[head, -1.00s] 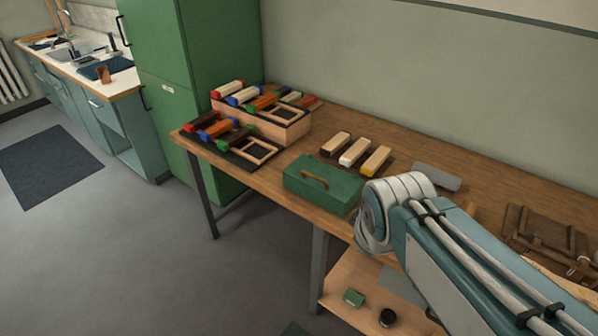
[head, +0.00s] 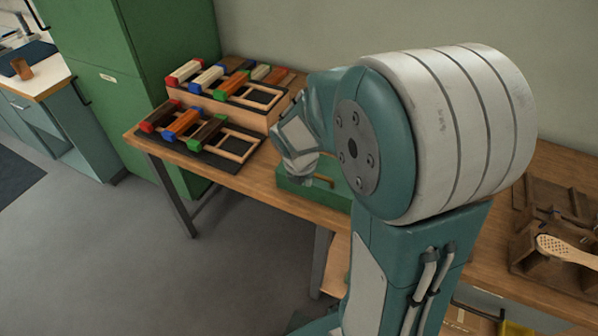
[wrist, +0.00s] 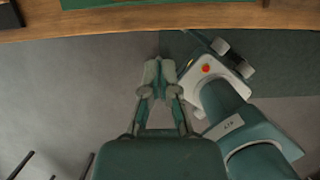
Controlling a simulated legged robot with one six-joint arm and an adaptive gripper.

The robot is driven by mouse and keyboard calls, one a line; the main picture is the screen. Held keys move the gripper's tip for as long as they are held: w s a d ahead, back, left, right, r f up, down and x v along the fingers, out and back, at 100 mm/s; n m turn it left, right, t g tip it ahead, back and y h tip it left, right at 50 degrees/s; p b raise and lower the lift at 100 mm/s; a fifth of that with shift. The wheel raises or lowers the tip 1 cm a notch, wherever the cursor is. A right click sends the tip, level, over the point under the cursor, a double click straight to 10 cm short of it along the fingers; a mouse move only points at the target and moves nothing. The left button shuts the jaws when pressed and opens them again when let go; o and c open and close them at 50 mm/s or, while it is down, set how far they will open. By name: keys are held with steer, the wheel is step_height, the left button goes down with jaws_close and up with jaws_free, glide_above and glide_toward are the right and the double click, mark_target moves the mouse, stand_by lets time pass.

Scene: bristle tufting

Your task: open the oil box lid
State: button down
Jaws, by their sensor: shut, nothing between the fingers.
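The oil box is a green box (head: 288,190) with a brown handle on top, on the wooden bench near its front edge. In the head view my arm hides most of it; a bit of the handle (head: 326,183) shows. In the wrist view a green strip (wrist: 140,2) at the top edge looks like part of the box. My gripper (wrist: 160,64) is shut and empty, over the floor on the near side of the bench edge. In the head view the arm blocks a clear look at the fingers. The lid looks shut, as far as it shows.
Brush blocks and frames lie on a dark mat (head: 195,148) and a wooden riser (head: 225,108) left of the box. A wooden fixture (head: 560,235) and a perforated paddle (head: 570,250) are at the right. The bench's front edge (wrist: 100,24) crosses the wrist view.

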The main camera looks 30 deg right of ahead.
mark_target(315, 185)
steer(key=x, duration=0.9)
steer(key=shift+f, duration=0.1)
steer(key=shift+w+d+f, duration=0.15)
steer(key=shift+w+d+r, duration=0.3)
steer(key=shift+d+r, duration=0.2)
steer(key=shift+r, duration=0.3)
steer(key=shift+w+d+r, duration=0.3)
steer(key=shift+d+r, duration=0.15)
steer(key=shift+r, duration=0.35)
steer(key=shift+w+r, duration=0.1)
steer(key=shift+r, duration=0.1)
